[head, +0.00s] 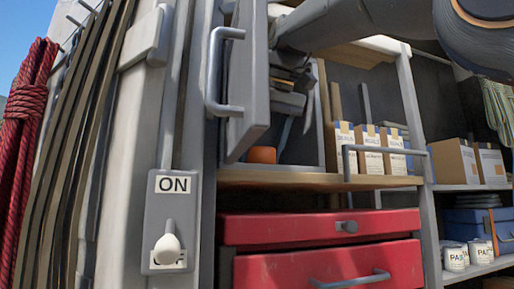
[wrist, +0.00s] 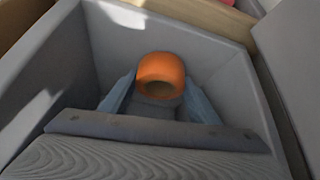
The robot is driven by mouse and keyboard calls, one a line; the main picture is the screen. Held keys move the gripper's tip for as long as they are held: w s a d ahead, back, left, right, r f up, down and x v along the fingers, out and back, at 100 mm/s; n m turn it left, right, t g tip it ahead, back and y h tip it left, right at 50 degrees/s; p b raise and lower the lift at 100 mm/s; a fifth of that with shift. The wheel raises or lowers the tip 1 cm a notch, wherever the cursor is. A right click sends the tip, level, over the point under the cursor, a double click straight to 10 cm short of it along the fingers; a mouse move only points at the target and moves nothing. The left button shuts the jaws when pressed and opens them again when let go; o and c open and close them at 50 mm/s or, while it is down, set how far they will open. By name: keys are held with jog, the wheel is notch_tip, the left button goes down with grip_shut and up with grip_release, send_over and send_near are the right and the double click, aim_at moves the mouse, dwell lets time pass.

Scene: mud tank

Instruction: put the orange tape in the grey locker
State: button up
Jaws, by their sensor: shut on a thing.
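The orange tape (wrist: 164,61) is a short ring. In the wrist view it sits between the two pale blue fingers of my gripper (wrist: 160,82), which is shut on it. Grey walls of the locker (wrist: 75,60) surround the tape and fingers on several sides. In the head view the orange tape (head: 262,155) shows low, just right of the open grey locker door (head: 249,75) and above a wooden shelf. My gripper (head: 284,138) is partly hidden behind there. The door hides most of the locker's inside. I cannot tell whether the tape touches the floor.
A metal handle (head: 213,75) sticks out from the door. A red drawer chest (head: 320,228) stands under the wooden shelf (head: 300,180). Small cartons (head: 369,150) stand on the shelf to the right. An ON switch (head: 172,225) is on the post at left.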

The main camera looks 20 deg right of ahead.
jog(key=shift+w+f, duration=0.1)
jog(key=shift+w, duration=0.1)
jog(key=shift+s, duration=0.1)
jog(key=shift+f, duration=0.1)
jog(key=o, duration=1.1)
jog(key=shift+r, duration=0.25)
jog(key=shift+b+v, duration=0.4)
jog(key=shift+v, duration=5.45)
